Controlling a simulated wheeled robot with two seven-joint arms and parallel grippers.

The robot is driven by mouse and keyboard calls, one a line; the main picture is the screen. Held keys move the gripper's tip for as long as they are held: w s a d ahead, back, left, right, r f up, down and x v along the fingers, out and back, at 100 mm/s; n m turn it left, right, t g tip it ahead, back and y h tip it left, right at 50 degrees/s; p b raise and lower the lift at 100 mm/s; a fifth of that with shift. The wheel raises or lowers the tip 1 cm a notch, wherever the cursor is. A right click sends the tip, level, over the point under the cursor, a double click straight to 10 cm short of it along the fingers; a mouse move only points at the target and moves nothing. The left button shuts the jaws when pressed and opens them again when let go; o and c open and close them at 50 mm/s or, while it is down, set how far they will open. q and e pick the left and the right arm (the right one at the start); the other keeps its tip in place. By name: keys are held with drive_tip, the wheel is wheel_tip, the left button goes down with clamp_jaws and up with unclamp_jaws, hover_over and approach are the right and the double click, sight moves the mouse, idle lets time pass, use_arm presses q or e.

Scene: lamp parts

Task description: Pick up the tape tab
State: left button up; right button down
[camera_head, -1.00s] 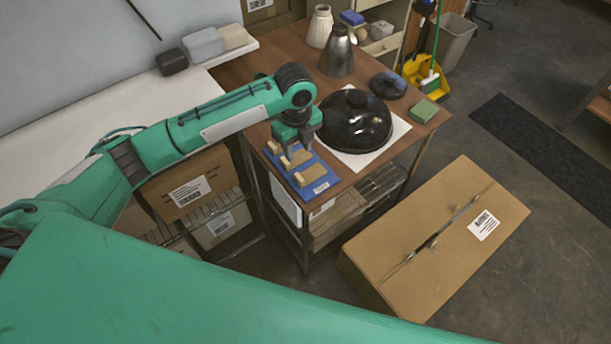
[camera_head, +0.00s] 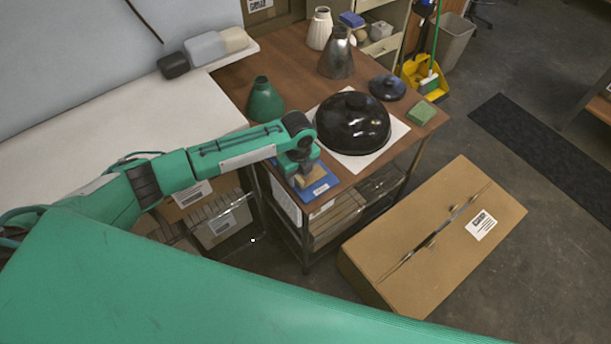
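My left gripper (camera_head: 300,173) points down over the blue board (camera_head: 325,184) at the table's front left corner. A tan block (camera_head: 311,178) on the board shows right at the fingers. It may be the tape tab, but I cannot tell for sure. The fingers are small and dark here, so I cannot tell whether they are open or shut, or whether they touch the block. My wrist and forearm hide the rest of the board. My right gripper is not in view.
A black dome shade (camera_head: 353,122) sits on a white sheet behind the board. A green cone shade (camera_head: 265,101) stands behind my arm. A green sponge (camera_head: 421,113) lies at the right table edge. A large cardboard box (camera_head: 430,240) stands on the floor in front.

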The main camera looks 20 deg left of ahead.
use_arm(q)
drive_tip(key=shift+f, duration=0.5)
drive_tip(key=shift+c, duration=0.2)
clamp_jaws()
drive_tip(key=shift+r, duration=0.45)
wheel_tip(320, 180, up, 19)
drive_tip(key=b, duration=0.2)
